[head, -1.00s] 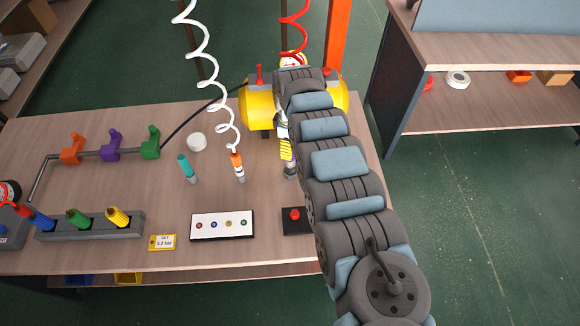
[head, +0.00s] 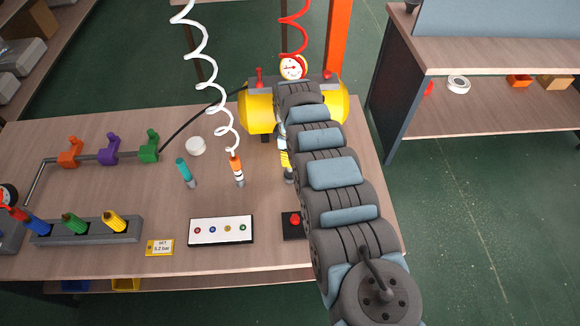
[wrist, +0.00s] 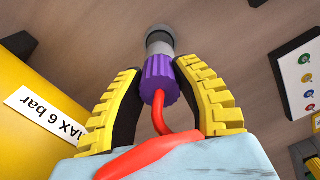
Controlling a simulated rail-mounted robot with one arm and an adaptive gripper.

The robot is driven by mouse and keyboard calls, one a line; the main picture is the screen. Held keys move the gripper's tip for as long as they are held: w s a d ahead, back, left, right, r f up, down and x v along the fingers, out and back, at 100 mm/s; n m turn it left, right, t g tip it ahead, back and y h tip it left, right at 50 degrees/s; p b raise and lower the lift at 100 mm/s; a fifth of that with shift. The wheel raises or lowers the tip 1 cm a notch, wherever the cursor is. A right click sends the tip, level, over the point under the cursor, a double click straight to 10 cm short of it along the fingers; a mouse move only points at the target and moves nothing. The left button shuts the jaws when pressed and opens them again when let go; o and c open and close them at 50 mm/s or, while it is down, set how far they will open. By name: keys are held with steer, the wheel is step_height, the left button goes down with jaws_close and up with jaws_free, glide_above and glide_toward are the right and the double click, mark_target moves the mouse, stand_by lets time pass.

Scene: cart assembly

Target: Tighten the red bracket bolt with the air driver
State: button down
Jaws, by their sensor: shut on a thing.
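My gripper (wrist: 166,98) has yellow ridged fingers closed on a purple ribbed collar (wrist: 160,80). A grey cylinder with a dark end continues from the collar to the wooden tabletop. A red tube (wrist: 163,120) bends from the collar towards my gripper's palm. In the head view my arm hides most of the gripper; only a bit of yellow finger (head: 285,158) and a grey tip show. An orange and white tool (head: 237,170) stands upright under the white coiled hose (head: 205,60). A teal-topped tool (head: 185,172) stands to its left. I cannot identify the bracket bolt.
A yellow tank (head: 258,108) with a gauge (head: 292,67) stands behind my arm. A red button box (head: 294,219), a white panel with coloured dots (head: 221,231) and a rack of coloured handles (head: 95,228) line the front. A pipe with coloured fittings (head: 109,151) lies left.

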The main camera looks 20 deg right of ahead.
steer(key=shift+r+p, duration=2.05)
steer(key=shift+r, duration=0.25)
